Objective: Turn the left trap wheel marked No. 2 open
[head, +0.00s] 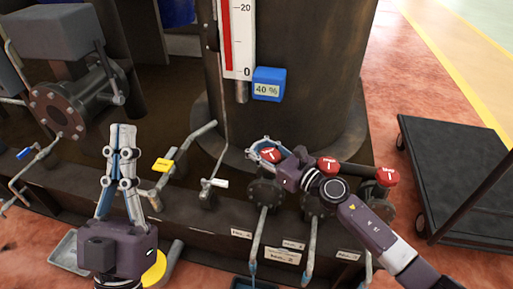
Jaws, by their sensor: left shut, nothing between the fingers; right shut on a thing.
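Several valves stand in a row at the foot of a dark column, with three red wheels on top. The left red wheel (270,154) has my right gripper (264,150) at it, with the fingers closed around its rim. The gripper partly hides this wheel. The middle red wheel (328,163) and the right red wheel (387,176) are free of it. I cannot read a No. 2 mark at this size. My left gripper (123,135) points up at the left, shut and empty, away from the wheels.
A gauge (237,38) and a blue box reading 40 % (268,84) are on the column. Pipes with a yellow handle (162,165) and a white handle (219,183) stand between my grippers. A black cart (455,150) is at the right. White labels (283,255) line the ledge.

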